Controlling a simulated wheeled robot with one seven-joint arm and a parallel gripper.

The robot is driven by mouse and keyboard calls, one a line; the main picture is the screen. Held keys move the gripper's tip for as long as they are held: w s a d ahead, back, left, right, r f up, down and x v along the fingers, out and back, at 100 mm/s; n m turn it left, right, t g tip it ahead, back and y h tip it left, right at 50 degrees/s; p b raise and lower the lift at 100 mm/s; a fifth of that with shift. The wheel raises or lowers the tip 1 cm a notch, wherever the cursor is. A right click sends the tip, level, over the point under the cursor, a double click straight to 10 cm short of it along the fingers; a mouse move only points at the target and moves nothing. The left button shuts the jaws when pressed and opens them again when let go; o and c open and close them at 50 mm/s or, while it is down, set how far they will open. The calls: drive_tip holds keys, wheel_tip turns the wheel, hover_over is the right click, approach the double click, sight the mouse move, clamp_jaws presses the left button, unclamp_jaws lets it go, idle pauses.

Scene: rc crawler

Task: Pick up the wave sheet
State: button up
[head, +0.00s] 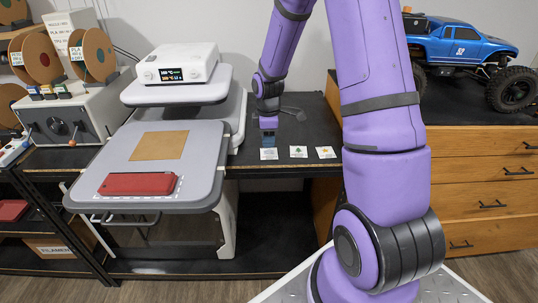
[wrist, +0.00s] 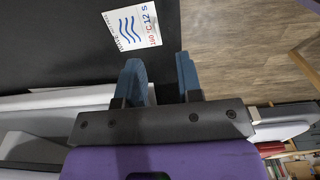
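In the head view, my gripper (head: 268,138) points down just over the leftmost of three white cards (head: 268,155), which looks like the wave sheet. Its printing is too small to read there.
Two other cards, one with a green mark (head: 298,152) and one with a yellow mark (head: 325,152), lie to the right. A heat press (head: 205,150) with a red block (head: 138,184) on its lower plate stands left. A wooden drawer unit (head: 480,185) bears a blue crawler (head: 462,48) at right.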

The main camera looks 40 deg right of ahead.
sight(268, 153)
drive_tip(key=shift+w+f, duration=0.15)
drive_tip(key=shift+f, duration=3.2)
clamp_jaws()
